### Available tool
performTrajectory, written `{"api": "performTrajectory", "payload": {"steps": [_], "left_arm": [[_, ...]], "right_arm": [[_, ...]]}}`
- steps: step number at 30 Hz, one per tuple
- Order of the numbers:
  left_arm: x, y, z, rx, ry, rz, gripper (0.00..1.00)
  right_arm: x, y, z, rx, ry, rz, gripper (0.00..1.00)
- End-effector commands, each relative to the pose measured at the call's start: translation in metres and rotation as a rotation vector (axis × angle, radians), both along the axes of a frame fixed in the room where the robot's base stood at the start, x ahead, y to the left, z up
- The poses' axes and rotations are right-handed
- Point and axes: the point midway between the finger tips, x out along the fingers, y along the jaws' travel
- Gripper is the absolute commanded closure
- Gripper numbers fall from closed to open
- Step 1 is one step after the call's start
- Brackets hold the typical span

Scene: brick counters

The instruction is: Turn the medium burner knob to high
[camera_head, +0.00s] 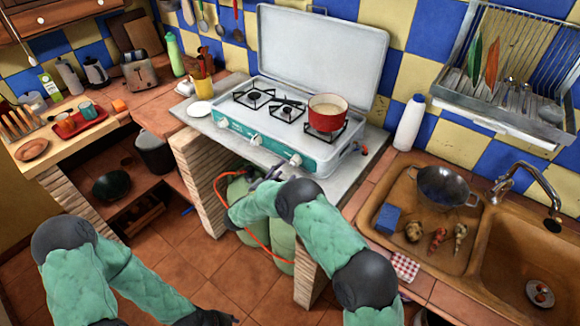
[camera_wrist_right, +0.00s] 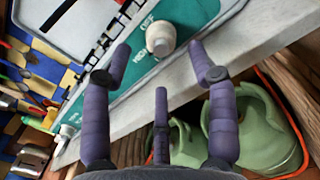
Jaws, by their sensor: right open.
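The white stove has a teal front panel (camera_head: 275,147) with three pale knobs: a left knob (camera_head: 222,122), a middle knob (camera_head: 256,139) and a right knob (camera_head: 296,160). My right gripper (camera_head: 262,178) is in front of and below the panel, near the middle and right knobs. In the right wrist view its purple fingers (camera_wrist_right: 160,75) are spread open, with a round white knob (camera_wrist_right: 160,38) beyond them, in the gap. The fingers look empty. My left gripper (camera_head: 212,318) is low at the bottom edge, partly cut off.
A red pot (camera_head: 327,112) stands on the right burner. The raised lid (camera_head: 320,50) is behind. Green gas cylinders (camera_head: 282,242) with an orange hose stand under the counter. A white bottle (camera_head: 409,124) and sink (camera_head: 505,245) are at right.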

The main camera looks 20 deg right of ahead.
Motion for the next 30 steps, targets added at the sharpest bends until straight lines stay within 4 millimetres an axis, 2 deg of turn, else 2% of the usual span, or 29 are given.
{"api": "performTrajectory", "payload": {"steps": [1,6,11,30], "left_arm": [[0.0,0.0,0.0,0.0,0.0,0.0,0.6],[0.0,0.0,0.0,0.0,0.0,0.0,0.6],[0.0,0.0,0.0,0.0,0.0,0.0,0.6],[0.0,0.0,0.0,0.0,0.0,0.0,0.6]], "right_arm": [[-0.006,0.009,0.001,0.0,0.0,0.003,0.41],[-0.023,0.031,0.001,0.0,-0.001,0.003,0.41],[-0.032,0.042,0.001,0.0,-0.002,0.0,0.41],[-0.035,0.045,0.001,0.001,-0.002,-0.001,0.41]]}}
